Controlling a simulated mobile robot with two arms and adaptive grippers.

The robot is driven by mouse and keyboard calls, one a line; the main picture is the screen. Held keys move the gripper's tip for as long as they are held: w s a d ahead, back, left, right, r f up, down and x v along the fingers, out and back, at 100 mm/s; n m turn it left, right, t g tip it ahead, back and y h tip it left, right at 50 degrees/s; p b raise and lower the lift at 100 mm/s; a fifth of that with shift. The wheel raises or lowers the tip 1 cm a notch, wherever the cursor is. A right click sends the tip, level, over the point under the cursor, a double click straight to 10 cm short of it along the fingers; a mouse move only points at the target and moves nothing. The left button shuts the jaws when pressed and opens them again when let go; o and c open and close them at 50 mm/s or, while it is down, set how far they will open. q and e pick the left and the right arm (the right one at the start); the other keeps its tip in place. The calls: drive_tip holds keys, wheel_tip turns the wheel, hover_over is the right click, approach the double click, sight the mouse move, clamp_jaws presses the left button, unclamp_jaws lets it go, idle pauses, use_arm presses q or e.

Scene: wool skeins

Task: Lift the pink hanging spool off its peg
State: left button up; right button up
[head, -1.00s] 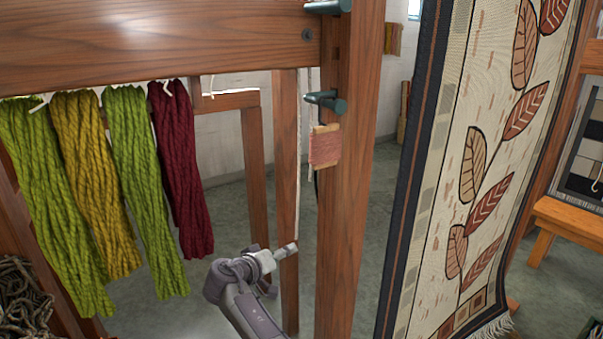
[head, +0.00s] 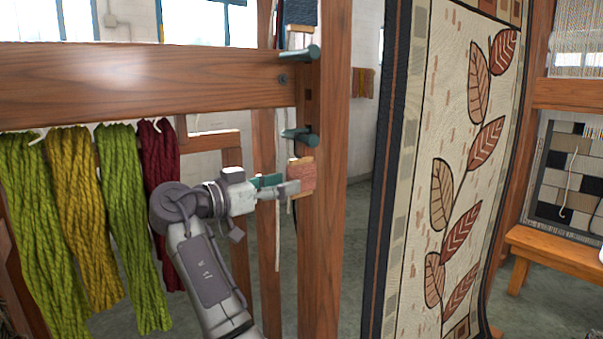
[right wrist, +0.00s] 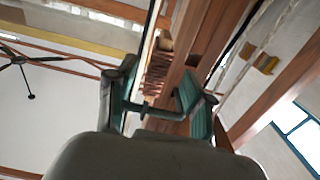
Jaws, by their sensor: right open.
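The pink spool (head: 301,176), pink thread wound on a flat wooden card, hangs against the wooden post below a dark green peg (head: 300,135). My right gripper (head: 283,186) points right, with its fingertips at the spool's left side. In the right wrist view, the two green fingers (right wrist: 160,100) are spread apart, and the spool (right wrist: 156,73) shows beyond them near the left finger. Whether a finger touches the spool I cannot tell. My left gripper is in no view.
Green, mustard and dark red wool skeins (head: 75,215) hang left of my right arm. Another peg (head: 300,53) sits higher on the post (head: 325,240). A leaf-patterned tapestry (head: 455,150) hangs to the right.

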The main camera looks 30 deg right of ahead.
sight(303, 178)
drive_tip(key=d, duration=0.1)
drive_tip(key=d+p, duration=0.1)
drive_tip(key=d, duration=0.1)
drive_tip(key=d+p, duration=0.1)
drive_tip(key=d, duration=0.1)
drive_tip(key=shift+d+r, duration=0.2)
drive_tip(key=shift+r, duration=0.1)
drive_tip(key=shift+d+f, duration=0.1)
drive_tip(key=shift+d, duration=0.15)
drive_tip(key=shift+w, duration=0.1)
drive_tip(key=shift+a, duration=0.15)
drive_tip(key=shift+c, duration=1.2)
clamp_jaws()
